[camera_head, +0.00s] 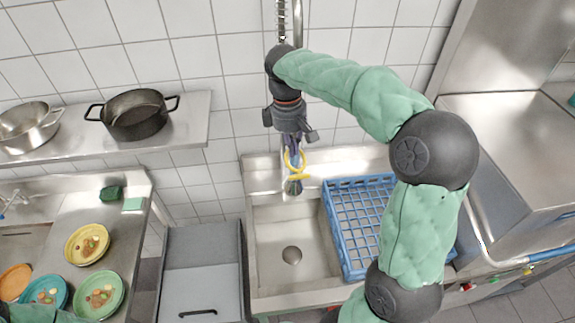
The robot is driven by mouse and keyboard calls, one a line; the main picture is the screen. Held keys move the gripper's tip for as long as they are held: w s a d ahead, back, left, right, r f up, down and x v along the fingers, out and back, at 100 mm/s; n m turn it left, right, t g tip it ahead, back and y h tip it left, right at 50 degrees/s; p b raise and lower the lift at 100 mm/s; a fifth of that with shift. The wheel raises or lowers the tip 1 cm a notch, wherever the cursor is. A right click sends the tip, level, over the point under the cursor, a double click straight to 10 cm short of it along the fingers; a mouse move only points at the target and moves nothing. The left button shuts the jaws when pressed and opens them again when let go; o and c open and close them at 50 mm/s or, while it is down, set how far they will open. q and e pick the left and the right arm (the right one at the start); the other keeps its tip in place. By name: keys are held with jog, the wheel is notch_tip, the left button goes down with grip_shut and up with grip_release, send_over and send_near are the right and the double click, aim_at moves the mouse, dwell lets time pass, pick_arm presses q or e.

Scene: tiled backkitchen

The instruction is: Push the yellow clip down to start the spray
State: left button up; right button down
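The yellow clip (302,165) is a thin looped piece on the spray head (294,186), which hangs over the back of the sink. My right gripper (291,133) is just above the clip and points down, with dark finger parts on both sides of the sprayer's upper part. It overlaps the sprayer in this view, so I cannot tell whether it touches it or how far its fingers are open. The clip's top is partly hidden behind it. No water shows. My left gripper is out of view.
The steel sink (262,232) has a drain and a blue dish rack (334,232) at its right. A steel hood-type machine (500,150) stands at the right. At left are a black pot (136,114) on a shelf and plates of food, including a yellow plate (70,254).

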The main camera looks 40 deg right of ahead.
aim_at(298, 175)
jog(key=shift+s+r, duration=0.15)
jog(key=shift+s, duration=0.45)
jog(key=shift+s+r, duration=0.15)
jog(key=shift+s, duration=0.45)
jog(key=f+b, duration=0.3)
jog(key=f, duration=0.1)
jog(key=f+b, duration=0.2)
jog(key=shift+w+d+f+b, duration=0.15)
jog(key=shift+w+f+b, duration=0.2)
jog(key=shift+w, duration=0.05)
jog(key=shift+f, duration=0.2)
jog(key=shift+s+f+b, duration=0.1)
jog(key=shift+s+b, duration=0.15)
jog(key=shift+b, duration=0.05)
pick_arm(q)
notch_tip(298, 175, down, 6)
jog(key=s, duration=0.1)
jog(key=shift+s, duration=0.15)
pick_arm(e)
jog(key=shift+w, duration=0.1)
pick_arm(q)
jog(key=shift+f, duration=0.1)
